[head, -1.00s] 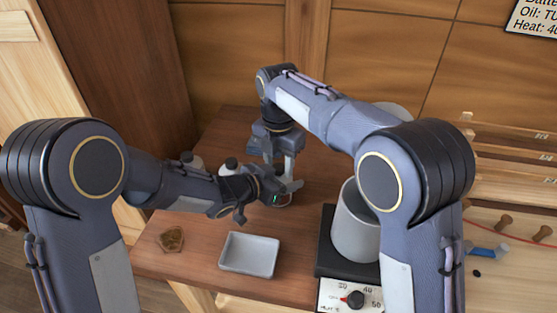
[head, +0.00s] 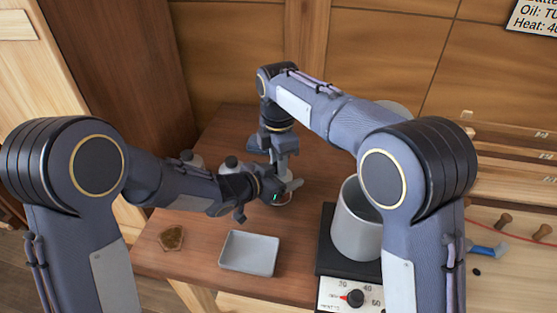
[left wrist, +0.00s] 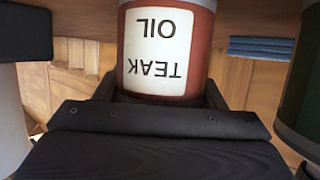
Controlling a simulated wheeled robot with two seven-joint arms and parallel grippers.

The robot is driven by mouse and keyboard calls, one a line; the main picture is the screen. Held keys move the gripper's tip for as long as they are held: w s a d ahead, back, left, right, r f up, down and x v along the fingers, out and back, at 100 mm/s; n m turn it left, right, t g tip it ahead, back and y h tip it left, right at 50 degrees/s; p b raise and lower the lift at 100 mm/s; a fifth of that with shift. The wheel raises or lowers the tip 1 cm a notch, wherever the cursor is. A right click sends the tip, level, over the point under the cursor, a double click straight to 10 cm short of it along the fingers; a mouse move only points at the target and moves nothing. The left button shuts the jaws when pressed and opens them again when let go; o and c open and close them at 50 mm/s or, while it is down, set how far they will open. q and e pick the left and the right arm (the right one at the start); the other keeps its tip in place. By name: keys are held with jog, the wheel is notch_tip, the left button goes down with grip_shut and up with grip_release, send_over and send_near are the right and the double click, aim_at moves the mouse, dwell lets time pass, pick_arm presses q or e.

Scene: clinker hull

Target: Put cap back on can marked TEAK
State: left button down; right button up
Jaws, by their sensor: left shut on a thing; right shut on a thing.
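The can marked TEAK (left wrist: 160,50) fills the top middle of the left wrist view, red-brown with a white label that reads upside down there. My left gripper (head: 280,191) is shut around this can; the dark jaws flank it in the left wrist view. In the head view the can is mostly hidden by the grippers. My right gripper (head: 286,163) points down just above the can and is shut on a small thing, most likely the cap. The cap cannot be made out, nor whether it touches the can.
Other cans (head: 231,164) stand behind my left forearm; a dark green one (left wrist: 302,95) is at the right of the left wrist view. A grey tray (head: 232,268) and a brown lump (head: 171,238) lie in front. A grey pot (head: 354,232) stands on a hotplate (head: 328,265) at right.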

jog(key=o, duration=1.1)
jog(key=shift+r, duration=2.3)
jog(key=shift+c, duration=0.3)
jog(key=n, duration=0.2)
jog(key=r+n, duration=0.1)
jog(key=shift+a, duration=0.25)
jog(key=shift+d+r+n, duration=0.15)
jog(key=shift+r+n, duration=0.45)
jog(key=shift+n, duration=0.3)
jog(key=shift+d+r+n, duration=0.1)
jog(key=shift+r+n, duration=0.5)
jog(key=shift+n, duration=0.3)
jog(key=shift+f, duration=0.1)
